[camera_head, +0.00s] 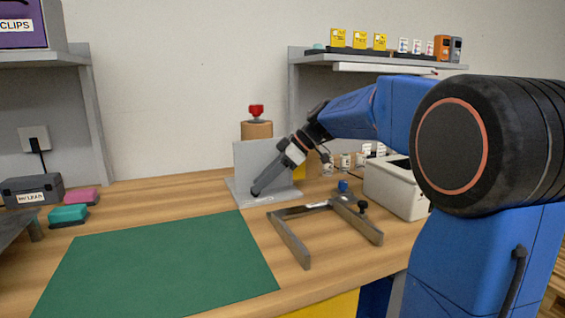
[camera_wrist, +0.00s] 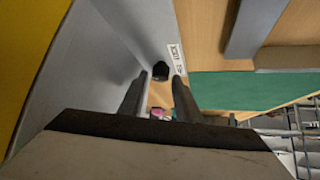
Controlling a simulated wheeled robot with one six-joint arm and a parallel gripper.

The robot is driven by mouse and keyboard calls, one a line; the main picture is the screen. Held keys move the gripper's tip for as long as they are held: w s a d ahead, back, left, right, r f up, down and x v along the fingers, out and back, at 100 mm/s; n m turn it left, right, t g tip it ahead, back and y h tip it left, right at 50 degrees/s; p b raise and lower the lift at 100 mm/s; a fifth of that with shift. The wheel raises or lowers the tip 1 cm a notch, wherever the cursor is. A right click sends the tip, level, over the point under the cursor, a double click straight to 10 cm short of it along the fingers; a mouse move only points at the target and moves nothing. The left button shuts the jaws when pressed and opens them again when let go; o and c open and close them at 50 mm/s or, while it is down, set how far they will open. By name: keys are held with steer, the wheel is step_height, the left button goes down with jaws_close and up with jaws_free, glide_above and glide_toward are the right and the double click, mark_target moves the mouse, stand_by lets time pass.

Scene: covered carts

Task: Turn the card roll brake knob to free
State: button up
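A black knob (camera_wrist: 155,68) sits on the grey stand in the wrist view, beside a white label (camera_wrist: 177,59) that seems to read LOCK; its other word is too small to read. In the head view the grey stand (camera_head: 254,157) has an upright plate with a brown card roll (camera_head: 257,129) behind it. My gripper (camera_head: 256,191) reaches down at a slant to the front of the stand. In the wrist view my gripper (camera_wrist: 160,77) is open, its fingertips apart and close to the knob. I cannot tell whether they touch it. The knob's pointing direction is unclear.
A red knob (camera_head: 256,111) tops the card roll. A grey frame (camera_head: 291,240) with a black knob lies right of the stand. A pale box (camera_head: 394,187) stands farther right. A green mat (camera_head: 160,268) covers the front left and is clear.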

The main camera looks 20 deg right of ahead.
steer(key=v, duration=1.6)
steer(key=shift+d+r, duration=0.1)
steer(key=shift+d, duration=0.05)
